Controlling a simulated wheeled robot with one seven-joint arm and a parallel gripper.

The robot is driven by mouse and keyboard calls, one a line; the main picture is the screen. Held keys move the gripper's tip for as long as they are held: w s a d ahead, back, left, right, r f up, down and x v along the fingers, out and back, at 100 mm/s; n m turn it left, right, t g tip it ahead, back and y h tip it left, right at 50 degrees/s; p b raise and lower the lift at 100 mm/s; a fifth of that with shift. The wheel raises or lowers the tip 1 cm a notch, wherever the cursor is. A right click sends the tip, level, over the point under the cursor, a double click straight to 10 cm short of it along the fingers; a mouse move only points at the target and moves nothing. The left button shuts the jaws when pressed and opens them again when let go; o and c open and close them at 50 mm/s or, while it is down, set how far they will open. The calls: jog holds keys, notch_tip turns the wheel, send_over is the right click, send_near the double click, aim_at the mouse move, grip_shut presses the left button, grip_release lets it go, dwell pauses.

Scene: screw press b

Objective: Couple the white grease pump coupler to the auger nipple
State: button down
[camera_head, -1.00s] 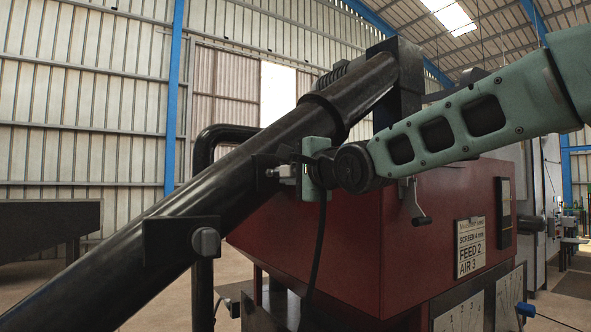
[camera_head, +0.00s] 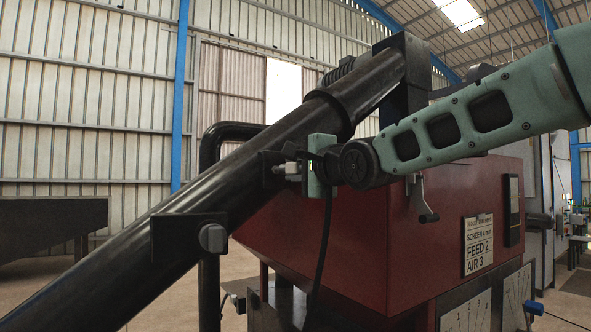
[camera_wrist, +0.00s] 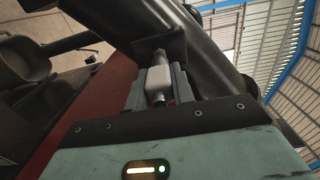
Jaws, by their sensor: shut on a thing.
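My gripper (camera_head: 294,168) is shut on the white grease pump coupler (camera_wrist: 159,83), which sits between the two fingers in the wrist view. In the head view the coupler (camera_head: 293,177) shows as a small pale piece at the fingertips. The auger (camera_head: 110,265) is the long black slanted tube. The coupler's front end points at a dark bracket plate (camera_wrist: 163,43) on the tube. A small grey tip, likely the nipple (camera_wrist: 159,58), shows between them. I cannot tell whether coupler and nipple are apart, touching or joined. A black hose (camera_head: 322,245) hangs below my gripper.
The red press housing (camera_head: 370,235) stands close behind and below my gripper, with a lever handle (camera_head: 425,205) on it. Another bracket with a grey knob (camera_head: 212,238) sits lower on the tube. A black bent pipe (camera_head: 211,150) stands behind the tube.

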jog(key=shift+w+a, duration=0.15)
jog(key=shift+w, duration=0.05)
dwell(0.5)
jog(key=shift+p+x, duration=0.4)
jog(key=shift+x, duration=0.8)
jog(key=c, duration=1.1)
grip_release()
jog(key=shift+s, duration=0.1)
jog(key=shift+b+v, duration=1.05)
jog(key=shift+v, duration=7.65)
